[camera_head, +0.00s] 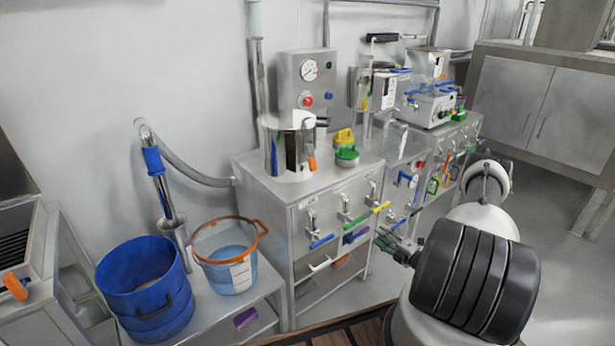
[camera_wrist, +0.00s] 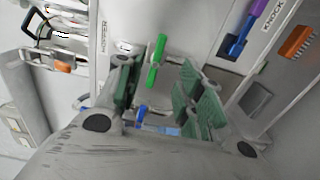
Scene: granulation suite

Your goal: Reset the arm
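My gripper (camera_head: 398,248) is at the end of my arm, in front of the steel cabinet with coloured valve handles. In the wrist view my gripper (camera_wrist: 158,95) shows two green-padded fingers standing apart, with nothing held between them. A green handle (camera_wrist: 156,62) shows beyond the gap, and a blue part (camera_wrist: 150,127) shows lower down between the fingers. I cannot tell how close the fingers are to the cabinet front. My arm reaches in from the lower right of the head view, with its black ribbed part nearest the camera.
The steel cabinet (camera_head: 312,203) has green and blue valve handles on its front. A blue bucket (camera_head: 145,290) and a clear orange-rimmed bucket (camera_head: 229,272) stand on a low bench at left. Open floor (camera_head: 560,275) lies at the right.

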